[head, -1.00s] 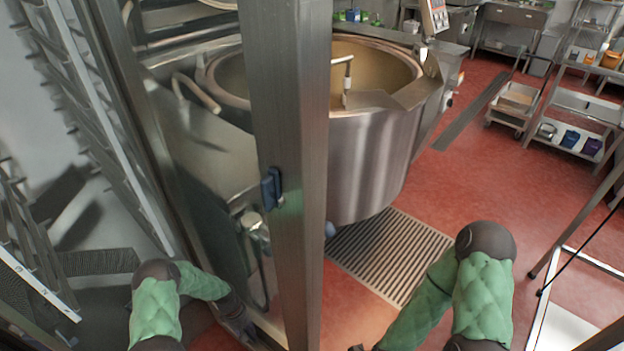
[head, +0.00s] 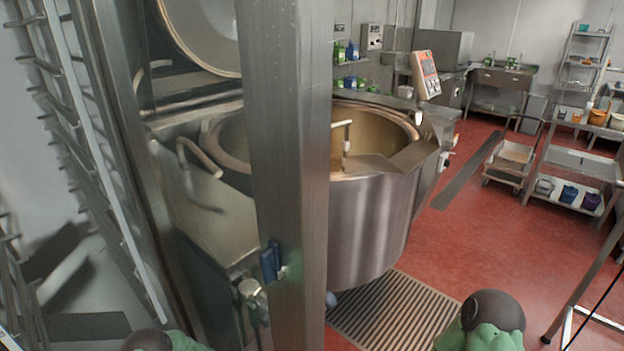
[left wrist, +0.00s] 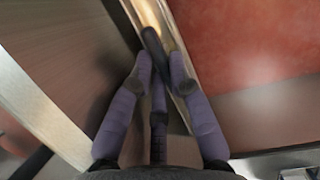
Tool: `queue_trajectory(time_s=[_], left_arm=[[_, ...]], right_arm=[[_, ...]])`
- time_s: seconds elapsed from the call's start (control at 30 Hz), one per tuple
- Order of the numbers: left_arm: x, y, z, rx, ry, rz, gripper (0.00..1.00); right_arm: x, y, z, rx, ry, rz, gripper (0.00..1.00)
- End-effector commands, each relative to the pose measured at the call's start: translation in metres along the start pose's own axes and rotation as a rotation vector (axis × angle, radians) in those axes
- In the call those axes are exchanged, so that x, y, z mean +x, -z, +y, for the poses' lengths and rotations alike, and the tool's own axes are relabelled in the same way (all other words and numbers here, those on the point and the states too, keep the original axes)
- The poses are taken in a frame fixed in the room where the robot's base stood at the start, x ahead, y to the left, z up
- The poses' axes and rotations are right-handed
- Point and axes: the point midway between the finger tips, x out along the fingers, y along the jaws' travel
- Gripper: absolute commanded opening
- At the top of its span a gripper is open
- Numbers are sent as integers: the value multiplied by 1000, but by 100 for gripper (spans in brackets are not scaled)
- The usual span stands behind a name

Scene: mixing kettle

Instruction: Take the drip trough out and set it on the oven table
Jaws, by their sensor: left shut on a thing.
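My left gripper (left wrist: 160,72) shows in the left wrist view, its purple-grey fingers closed at the edge of a long, narrow metal strip. This strip, which looks like the drip trough (left wrist: 150,12), runs from the top middle down to the right, beside a red floor. The fingers cover part of it, and its ends are not clear. In the head view, both grippers are out of the picture. Only the tops of my green-sleeved arms show at the bottom edge. I cannot pick out the oven table with certainty in either view.
A tall steel post (head: 290,170) with a blue latch stands in front of a large steel kettle (head: 375,220). A floor grate (head: 390,308) lies below it. A rack (head: 90,150) stands at left. Red floor (head: 480,235) is open at right, before shelves (head: 570,165).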

Motion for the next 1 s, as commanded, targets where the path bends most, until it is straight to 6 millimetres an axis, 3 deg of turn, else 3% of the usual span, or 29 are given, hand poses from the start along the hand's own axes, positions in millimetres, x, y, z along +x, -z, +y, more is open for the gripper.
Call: queue_trajectory(time_s=[0.03,0.17,1.0], left_arm=[[12,-8,-4,2,10,-16,0],[9,-9,-4,3,11,-17,0],[-37,-21,-3,4,12,-16,0]], right_arm=[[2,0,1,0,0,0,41],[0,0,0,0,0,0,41],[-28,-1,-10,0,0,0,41]])
